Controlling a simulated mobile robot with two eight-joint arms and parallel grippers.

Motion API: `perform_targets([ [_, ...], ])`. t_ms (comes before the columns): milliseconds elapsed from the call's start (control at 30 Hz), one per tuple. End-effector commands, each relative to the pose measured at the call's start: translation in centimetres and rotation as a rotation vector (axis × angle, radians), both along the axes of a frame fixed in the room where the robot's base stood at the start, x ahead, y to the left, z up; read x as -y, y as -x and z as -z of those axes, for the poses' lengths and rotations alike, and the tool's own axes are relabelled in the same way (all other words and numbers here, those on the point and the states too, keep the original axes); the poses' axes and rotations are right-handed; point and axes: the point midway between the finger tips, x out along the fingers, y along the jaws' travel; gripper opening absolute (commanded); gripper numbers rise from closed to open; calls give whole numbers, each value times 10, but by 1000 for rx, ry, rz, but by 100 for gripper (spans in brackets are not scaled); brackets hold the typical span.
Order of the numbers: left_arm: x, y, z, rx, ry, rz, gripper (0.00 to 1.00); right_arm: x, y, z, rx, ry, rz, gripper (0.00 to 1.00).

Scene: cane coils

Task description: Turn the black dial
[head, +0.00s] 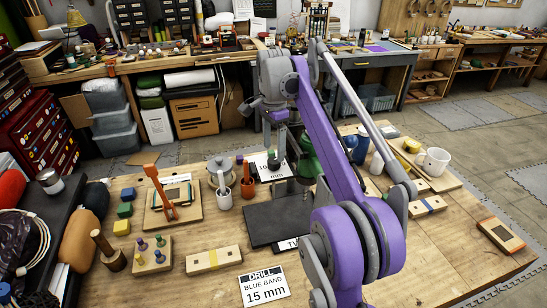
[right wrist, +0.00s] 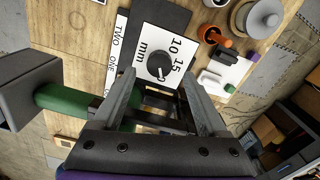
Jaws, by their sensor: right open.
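The black dial (right wrist: 159,66) sits on a white plate (right wrist: 171,37) marked "10", "15" and "mm" in the right wrist view. A white pointer mark shows on the dial near its lower edge. My right gripper (right wrist: 159,82) is open, its two fingers on either side of the dial in this picture. I cannot tell whether they touch it. In the head view my right gripper (head: 282,126) hangs over the dial plate (head: 266,174), and the dial (head: 274,163) is partly hidden below it. My left gripper is not in view.
A green machine part (right wrist: 62,100) is close beside the gripper. White and orange cups (head: 247,188), a wooden block with pegs (head: 152,254) and a "DRILL BLUE BAND 15 mm" card (head: 264,287) stand on the bench. Bare wood lies at the front right.

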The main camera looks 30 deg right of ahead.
Motion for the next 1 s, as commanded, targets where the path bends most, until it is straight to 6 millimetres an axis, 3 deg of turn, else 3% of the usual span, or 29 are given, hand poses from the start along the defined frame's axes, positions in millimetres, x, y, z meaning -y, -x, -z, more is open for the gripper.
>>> perform_targets([
  [100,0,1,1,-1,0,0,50,0,1,20,0,0,0,76],
  [300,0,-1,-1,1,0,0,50,0,0,38,0,0,-1,76],
  [667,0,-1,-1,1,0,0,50,0,0,43,0,0,-1,76],
  [1000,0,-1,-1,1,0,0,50,0,0,43,0,0,-1,17],
])
